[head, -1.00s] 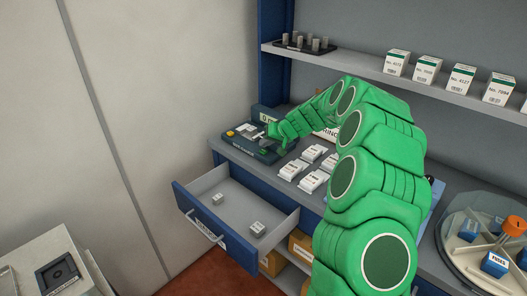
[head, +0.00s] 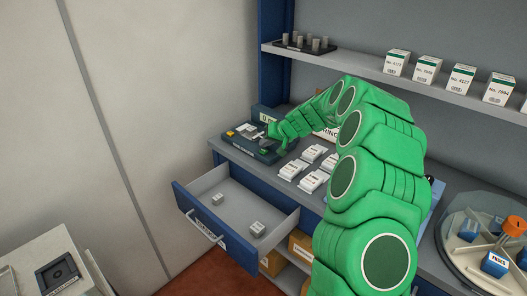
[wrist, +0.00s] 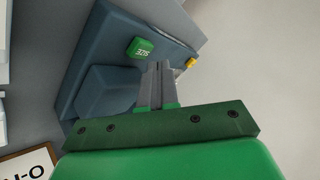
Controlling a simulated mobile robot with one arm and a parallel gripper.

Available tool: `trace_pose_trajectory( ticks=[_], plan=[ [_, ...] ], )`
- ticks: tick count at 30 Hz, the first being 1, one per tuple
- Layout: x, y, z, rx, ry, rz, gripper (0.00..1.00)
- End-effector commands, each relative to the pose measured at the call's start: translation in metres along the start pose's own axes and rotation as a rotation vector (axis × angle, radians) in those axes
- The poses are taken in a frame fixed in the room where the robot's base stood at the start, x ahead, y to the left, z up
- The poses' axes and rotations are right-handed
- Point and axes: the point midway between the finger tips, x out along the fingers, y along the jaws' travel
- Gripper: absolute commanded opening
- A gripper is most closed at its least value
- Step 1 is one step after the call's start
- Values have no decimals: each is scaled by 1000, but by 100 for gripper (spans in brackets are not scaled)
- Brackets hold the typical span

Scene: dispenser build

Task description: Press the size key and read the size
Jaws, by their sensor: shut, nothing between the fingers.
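The dark blue measuring device (head: 243,146) sits on the counter at the far left end, and it fills the upper left of the wrist view (wrist: 85,62). Its green key marked SIZE (wrist: 140,47) shows upside down in the wrist view. My gripper (wrist: 158,68) is shut and empty, its grey fingertips over the device, close to the right of the SIZE key. I cannot tell whether they touch it. In the head view my gripper (head: 263,139) partly covers the device. A display (head: 266,117) behind starts with "0."; the rest is hidden by my arm.
A yellow key (wrist: 191,62) is on the device's far edge. Several white boxes (head: 308,168) lie on the counter right of the device. An open drawer (head: 216,229) juts out below with two small blocks. A shelf (head: 345,60) runs above, and a round turntable (head: 456,256) stands at right.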

Motion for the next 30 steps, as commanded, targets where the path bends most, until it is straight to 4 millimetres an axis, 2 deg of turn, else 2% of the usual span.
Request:
trace_pose_trajectory(
  ticks=[30],
  plan=[
    [7, 5, 5, 0, 0, 0, 0]
  ],
)
